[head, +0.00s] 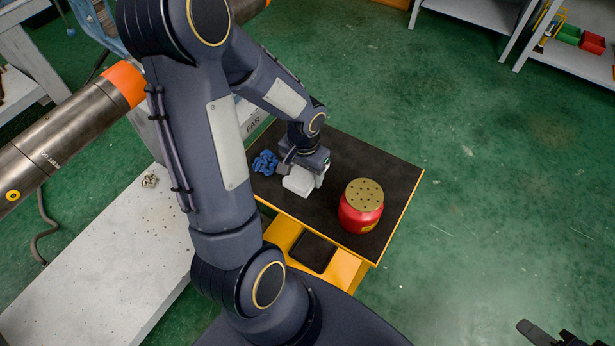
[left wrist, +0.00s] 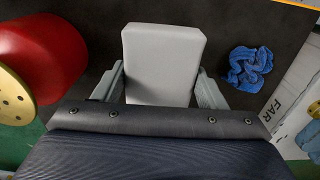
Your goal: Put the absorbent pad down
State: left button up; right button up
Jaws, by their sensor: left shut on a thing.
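The absorbent pad (head: 299,181) is a pale grey-white block over the dark top of a small yellow-edged cart (head: 398,203). My left gripper (head: 306,172) is shut on it. In the left wrist view the pad (left wrist: 163,62) sits between both fingers of the left gripper (left wrist: 161,88), its far end sticking out past them. I cannot tell whether the pad touches the cart top. My right gripper (head: 545,333) shows only in part at the bottom right corner of the head view, and its jaw state is unclear.
A red can with a perforated brass top (head: 361,205) stands right of the pad. A crumpled blue cloth (head: 265,163) lies left of it. A light bench (head: 110,265) and a steel pipe with an orange end (head: 75,130) are at left. Green floor is clear at right.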

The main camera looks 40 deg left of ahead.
aim_at(307, 178)
pick_arm(q)
jog(key=shift+w+a+f, duration=0.15)
jog(key=shift+w+f, duration=0.45)
jog(key=shift+f, duration=0.15)
jog(key=shift+w+a+f, duration=0.1)
jog(key=shift+w+f, duration=0.05)
jog(key=shift+f, duration=0.8)
jog(key=shift+w+f, duration=0.15)
jog(key=shift+f, duration=0.75)
jog(key=shift+f+b, duration=0.15)
jog(key=shift+b, duration=0.25)
jog(key=o, duration=0.4)
jog(key=shift+f, duration=0.1)
jog(key=o, duration=0.5)
